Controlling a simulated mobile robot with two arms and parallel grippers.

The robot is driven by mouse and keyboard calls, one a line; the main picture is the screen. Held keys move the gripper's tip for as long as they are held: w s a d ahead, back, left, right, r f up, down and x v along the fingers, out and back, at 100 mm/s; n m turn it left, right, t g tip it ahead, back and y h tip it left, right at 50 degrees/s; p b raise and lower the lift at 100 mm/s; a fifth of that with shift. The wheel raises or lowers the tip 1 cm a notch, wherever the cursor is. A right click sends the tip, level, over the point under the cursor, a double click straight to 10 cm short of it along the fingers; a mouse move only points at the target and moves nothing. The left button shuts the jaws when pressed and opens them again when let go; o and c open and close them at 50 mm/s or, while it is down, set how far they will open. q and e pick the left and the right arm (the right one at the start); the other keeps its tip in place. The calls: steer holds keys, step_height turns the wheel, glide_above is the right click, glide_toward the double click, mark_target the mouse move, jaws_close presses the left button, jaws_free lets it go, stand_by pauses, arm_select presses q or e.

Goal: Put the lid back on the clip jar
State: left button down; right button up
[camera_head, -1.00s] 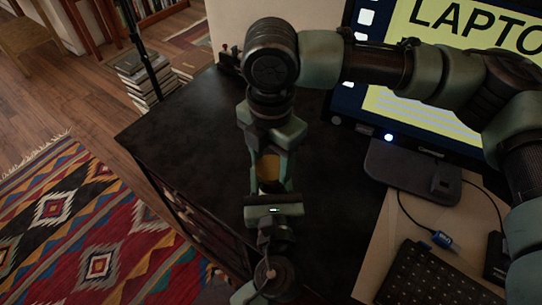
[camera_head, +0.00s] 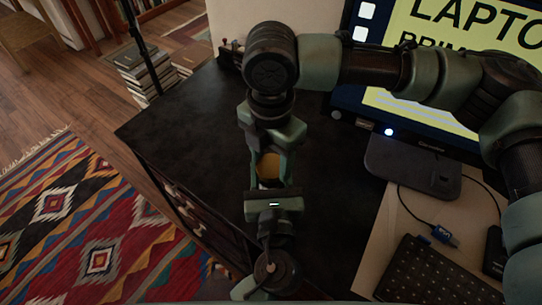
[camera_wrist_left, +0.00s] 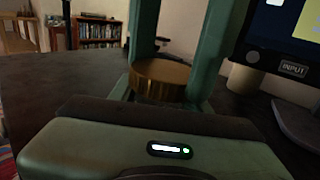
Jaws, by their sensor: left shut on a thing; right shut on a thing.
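A round golden lid (camera_head: 268,166) with a ribbed side is held level between the fingers of my right gripper (camera_head: 269,178), which reaches down from above. In the left wrist view the lid (camera_wrist_left: 160,80) sits between two long green fingers that come from the top. My left gripper (camera_head: 270,172) comes from below in the head view, its body just in front of the lid. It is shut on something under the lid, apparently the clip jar. The jar is hidden by my gripper bodies, so I cannot tell whether the lid touches it.
The dark desk top (camera_head: 190,130) is clear left of my grippers. At right are a monitor (camera_head: 440,45), its stand base (camera_head: 412,165), a keyboard (camera_head: 435,272) and a cable with a blue plug (camera_head: 444,236). A patterned rug (camera_head: 95,235) and book stacks (camera_head: 143,75) are on the floor.

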steer(key=shift+f, duration=0.5)
steer(key=shift+d+f, duration=0.1)
steer(key=shift+f, duration=0.05)
steer(key=shift+c, duration=0.7)
steer(key=shift+s, duration=0.1)
steer(key=shift+r, duration=0.4)
steer(key=shift+r, duration=0.35)
